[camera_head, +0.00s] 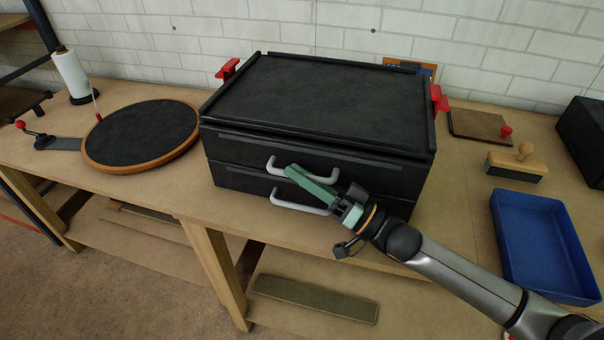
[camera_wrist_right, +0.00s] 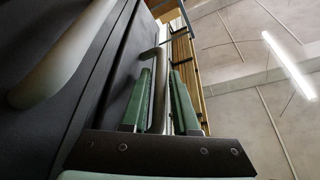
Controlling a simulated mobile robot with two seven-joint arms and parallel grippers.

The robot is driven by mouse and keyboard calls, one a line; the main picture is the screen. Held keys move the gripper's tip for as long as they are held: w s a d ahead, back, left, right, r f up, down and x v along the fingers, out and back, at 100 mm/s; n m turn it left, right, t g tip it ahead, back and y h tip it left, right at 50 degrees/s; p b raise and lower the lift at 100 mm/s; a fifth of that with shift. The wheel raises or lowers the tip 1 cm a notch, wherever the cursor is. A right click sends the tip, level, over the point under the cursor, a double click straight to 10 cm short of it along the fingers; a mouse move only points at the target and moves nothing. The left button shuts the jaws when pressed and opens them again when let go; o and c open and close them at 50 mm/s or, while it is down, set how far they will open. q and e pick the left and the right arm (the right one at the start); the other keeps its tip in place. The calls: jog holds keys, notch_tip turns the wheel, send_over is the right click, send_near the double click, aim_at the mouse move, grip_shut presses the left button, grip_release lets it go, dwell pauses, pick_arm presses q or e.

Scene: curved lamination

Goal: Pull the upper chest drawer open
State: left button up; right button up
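The black chest (camera_head: 225,143) stands on the workbench with two drawers, one above the other. The upper drawer front (camera_head: 232,147) looks closed, with no clear gap around it. Its grey handle (camera_head: 272,165) is partly hidden by my right gripper (camera_head: 290,172). In the right wrist view, the handle bar (camera_wrist_right: 157,100) runs between the two green fingers of my right gripper (camera_wrist_right: 162,85), with a narrow gap beside the right finger. The lower handle (camera_head: 300,207) sits just below; a large handle bar (camera_wrist_right: 65,55) also crosses the left of the wrist view. My left gripper is not in view.
A round turntable (camera_head: 140,135) and a paper roll (camera_head: 72,76) are at the left. A blue tray (camera_head: 540,240), a wooden-handled block (camera_head: 517,165) and a black box (camera_head: 588,140) are at the right. The bench edge runs just in front of the chest.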

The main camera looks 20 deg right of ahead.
grip_shut()
dwell(1.4)
